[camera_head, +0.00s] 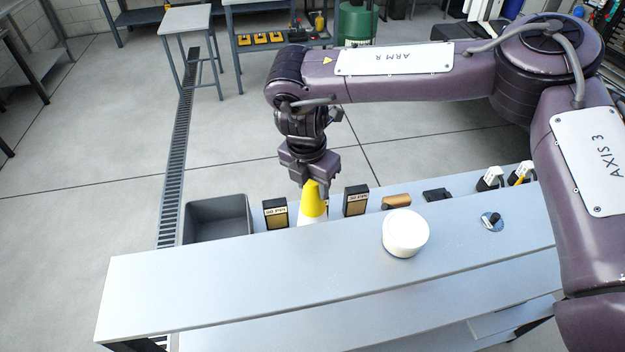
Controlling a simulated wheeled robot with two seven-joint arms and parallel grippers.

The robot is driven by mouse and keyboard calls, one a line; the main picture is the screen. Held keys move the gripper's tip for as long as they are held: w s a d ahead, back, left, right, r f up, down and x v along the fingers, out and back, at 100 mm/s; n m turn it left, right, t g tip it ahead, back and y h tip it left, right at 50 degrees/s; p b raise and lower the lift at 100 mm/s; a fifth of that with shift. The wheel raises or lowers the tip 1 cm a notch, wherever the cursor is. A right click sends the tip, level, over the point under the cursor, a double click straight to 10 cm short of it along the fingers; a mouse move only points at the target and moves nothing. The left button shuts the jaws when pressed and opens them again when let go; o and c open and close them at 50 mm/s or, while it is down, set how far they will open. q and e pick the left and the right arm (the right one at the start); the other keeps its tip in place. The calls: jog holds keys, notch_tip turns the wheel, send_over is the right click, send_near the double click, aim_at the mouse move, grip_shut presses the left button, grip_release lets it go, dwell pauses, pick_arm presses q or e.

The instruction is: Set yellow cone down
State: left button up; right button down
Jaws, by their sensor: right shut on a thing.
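A cone (313,206) with a yellow upper part and a white lower part stands upright near the far side of the bench in the head view. My right gripper (311,183) comes down from above and is shut on the cone's top. The front shelf edge hides the cone's base, so I cannot tell whether it touches the surface below. My left gripper is not in view.
Two small dark boxes with tan fronts (275,214) (356,200) flank the cone. A grey bin (217,217) is at the left. A white round container (405,232) and a small knob (491,221) stand on the front shelf (200,285), whose left part is clear.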

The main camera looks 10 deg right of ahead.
jog(key=shift+f, duration=0.1)
jog(key=c, duration=0.8)
grip_release()
jog(key=shift+c, duration=0.2)
